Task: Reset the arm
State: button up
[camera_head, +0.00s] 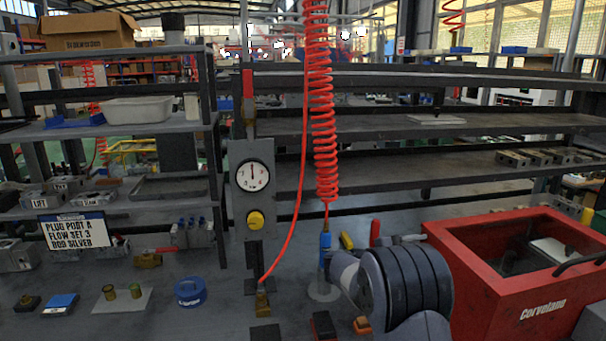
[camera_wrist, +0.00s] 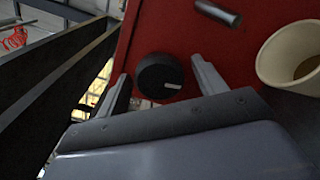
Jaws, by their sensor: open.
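My gripper (camera_wrist: 163,82) shows in the wrist view with its two grey fingers spread apart and nothing held between them. A black round knob (camera_wrist: 159,75) with a pale pointer mark sits on a red panel (camera_wrist: 185,35) beyond the fingers. I cannot tell whether the fingers touch the panel. In the head view my arm's grey and black ribbed links fill the lower middle, and the fingertips cannot be made out. A sign (camera_head: 76,230) at the left reads "PLUG POST A, FLOW SET 3, ROD SILVER".
A red bin (camera_head: 480,285) stands right of my arm. A gauge post (camera_head: 253,195) with a yellow knob stands left of the hose. A blue ring (camera_head: 190,292) lies on the bench. A cream cup-like part (camera_wrist: 290,58) is close at right.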

jog(key=shift+r+n+p, duration=0.2)
jog(key=shift+n+p, duration=0.7)
jog(key=shift+p, duration=0.3)
jog(key=shift+f+n+p, duration=0.15)
jog(key=shift+n+p, duration=0.35)
jog(key=shift+p, duration=0.05)
jog(key=shift+f, duration=0.1)
